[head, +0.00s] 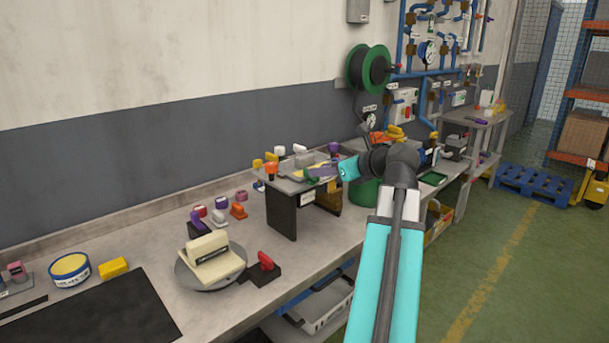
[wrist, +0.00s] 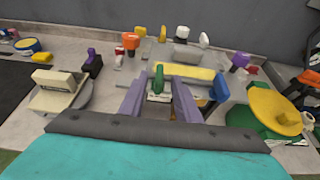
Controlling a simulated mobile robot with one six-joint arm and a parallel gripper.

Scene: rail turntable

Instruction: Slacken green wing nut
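The green wing nut (wrist: 158,78) stands upright near the middle of the wrist view, on a small pale labelled base at the front of the raised stand. My gripper (wrist: 159,90) is open, with its two purple fingers apart, one on each side of the wing nut in this view. I see a gap on both sides, and cannot tell how far the fingertips are from it in depth. In the head view my gripper (head: 322,172) is over the front right of the raised stand (head: 283,214), and the arm and fingers largely hide the wing nut there.
Orange (wrist: 131,41), white, yellow and purple (wrist: 240,61) knobs stand around the stand. A cream block on a round plate (head: 208,275) and a red-handled switch (head: 265,262) are to its left. A green drum with a yellow top (wrist: 274,107) is close on the right.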

